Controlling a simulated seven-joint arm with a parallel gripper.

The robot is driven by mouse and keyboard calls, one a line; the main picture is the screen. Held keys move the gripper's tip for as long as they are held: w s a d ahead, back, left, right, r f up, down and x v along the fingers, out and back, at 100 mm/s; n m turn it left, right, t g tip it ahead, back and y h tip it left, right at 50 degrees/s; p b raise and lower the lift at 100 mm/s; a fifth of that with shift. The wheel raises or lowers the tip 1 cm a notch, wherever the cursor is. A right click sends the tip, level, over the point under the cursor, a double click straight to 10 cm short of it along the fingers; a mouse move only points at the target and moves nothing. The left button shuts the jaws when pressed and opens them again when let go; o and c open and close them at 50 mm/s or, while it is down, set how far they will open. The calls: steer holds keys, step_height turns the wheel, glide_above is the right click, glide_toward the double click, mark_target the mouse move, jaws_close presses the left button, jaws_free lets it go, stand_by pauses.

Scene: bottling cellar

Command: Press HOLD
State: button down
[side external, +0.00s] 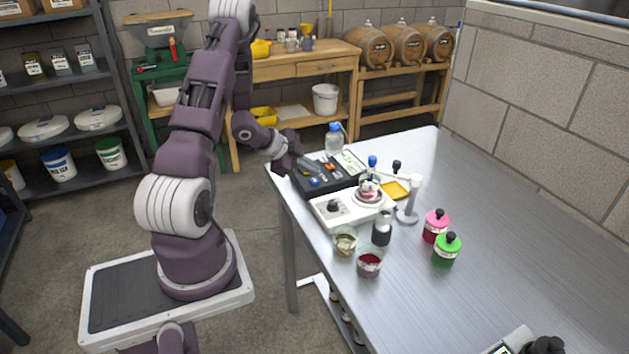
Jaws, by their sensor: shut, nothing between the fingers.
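A black instrument (347,192) with several small coloured controls on its sloped top sits at the left edge of the metal table. Blue and orange controls show on it, but I cannot read any label, so I cannot tell which is HOLD. My gripper (317,171) is shut and empty, with its dark fingers reaching over the instrument's top from the left. I cannot tell whether the fingertips touch a control. The gripper hides part of the panel.
A white stirrer unit (335,209) with a knob stands in front of the instrument. Beakers (369,263), a dark bottle (382,228), a white stand (408,213), and pink (435,226) and green (446,250) bottles are nearby. The table's right side is mostly clear.

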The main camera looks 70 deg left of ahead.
steer(key=shift+r, duration=2.5)
steer(key=shift+w+r, duration=0.1)
step_height(320, 180, up, 6)
steer(key=n+y, duration=0.1)
steer(key=y, duration=0.1)
glide_above(312, 181)
steer(key=w, duration=0.3)
steer(key=d+r+n+y, duration=0.2)
steer(key=d+r, duration=0.2)
steer(key=r, duration=0.3)
steer(key=s+d+r+n+g, duration=0.1)
steer(key=s+d+r+n, duration=0.15)
steer(key=d, duration=0.35)
steer(key=s+d+r+n+g, duration=0.1)
steer(key=s+d+r, duration=0.1)
steer(key=d+r, duration=0.25)
steer(key=s+d+n+g+h, duration=0.1)
steer(key=s+d+h, duration=0.4)
steer(key=s+d, duration=1.2)
steer(key=shift+d+f+g, duration=0.3)
steer(key=shift+d+f, duration=0.1)
steer(key=shift+d, duration=0.45)
steer(key=shift+w, duration=0.1)
